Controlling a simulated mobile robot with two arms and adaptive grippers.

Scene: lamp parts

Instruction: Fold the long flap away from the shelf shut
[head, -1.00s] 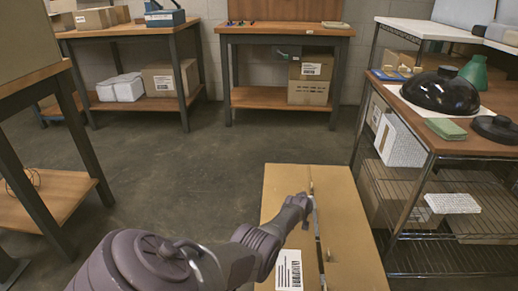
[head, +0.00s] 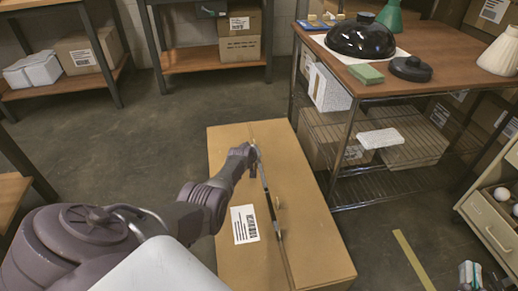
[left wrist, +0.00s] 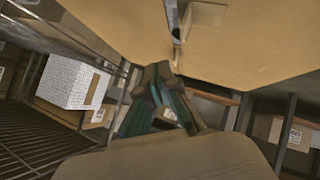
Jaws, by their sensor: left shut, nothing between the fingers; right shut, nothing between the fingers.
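A long cardboard carton (head: 325,240) stands in front of me, a dark narrow seam running lengthwise along its top. The long flap away from the shelf (head: 228,165), left of the seam, bears a white barcode label and looks nearly flat. The long flap on the shelf side (head: 300,190) also looks nearly flat. My left gripper (left wrist: 158,78) is shut and empty in the left wrist view, close to cardboard (left wrist: 240,45) that fills the top.
A wire shelf unit (head: 345,185) with boxes stands close on the right, a dark dome lampshade (head: 362,37) on its wooden top. A drawer cabinet (head: 490,225) is at far right. Open floor (head: 130,140) lies to the left.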

